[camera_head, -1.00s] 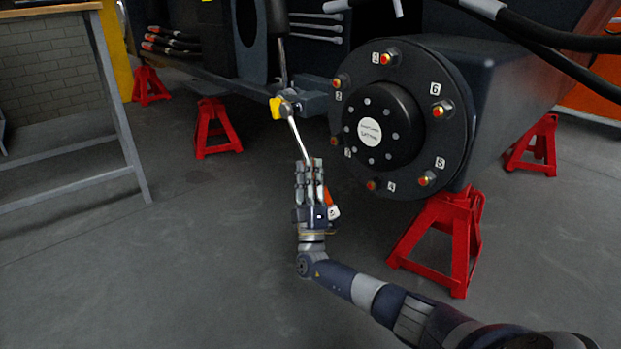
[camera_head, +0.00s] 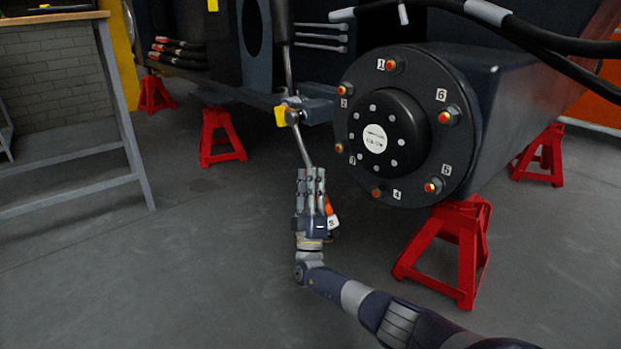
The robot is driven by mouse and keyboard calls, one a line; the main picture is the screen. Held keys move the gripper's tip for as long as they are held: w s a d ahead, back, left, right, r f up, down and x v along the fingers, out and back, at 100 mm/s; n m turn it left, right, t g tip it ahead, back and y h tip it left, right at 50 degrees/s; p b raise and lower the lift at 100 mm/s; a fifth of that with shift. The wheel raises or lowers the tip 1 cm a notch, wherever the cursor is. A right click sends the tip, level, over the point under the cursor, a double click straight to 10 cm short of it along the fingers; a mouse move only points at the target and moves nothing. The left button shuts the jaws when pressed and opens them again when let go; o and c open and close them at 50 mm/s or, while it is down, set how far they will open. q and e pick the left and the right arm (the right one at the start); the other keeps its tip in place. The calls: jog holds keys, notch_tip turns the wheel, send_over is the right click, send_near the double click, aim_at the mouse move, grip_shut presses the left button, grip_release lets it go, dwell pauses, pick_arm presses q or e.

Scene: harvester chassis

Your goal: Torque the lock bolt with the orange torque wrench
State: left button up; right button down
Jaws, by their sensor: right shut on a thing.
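My right gripper (camera_head: 312,187) is shut on the torque wrench, low in the middle of the view. A bit of the wrench's orange handle (camera_head: 328,206) shows beside the fingers; the rest of the handle is hidden by the hand. The silver wrench shaft (camera_head: 305,145) runs up and slightly left from the fingers. Its upper end meets a yellow piece (camera_head: 282,115) beside a dark bracket (camera_head: 318,110), below a hanging rod. The lock bolt cannot be made out clearly there. My left gripper is not in view.
A round hub (camera_head: 405,125) with several numbered red-tipped bolts stands close to the right of the wrench. Red jack stands (camera_head: 455,250) support the chassis. A workbench (camera_head: 70,170) is at the left. Dark hoses (camera_head: 520,30) hang at upper right. The floor at front left is clear.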

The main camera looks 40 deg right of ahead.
jog(key=a, duration=1)
jog(key=shift+s+a+b, duration=0.3)
jog(key=shift+s+a, duration=0.1)
jog(key=shift+s, duration=0.05)
dwell(0.4)
jog(key=shift+r, duration=0.1)
dwell(1.0)
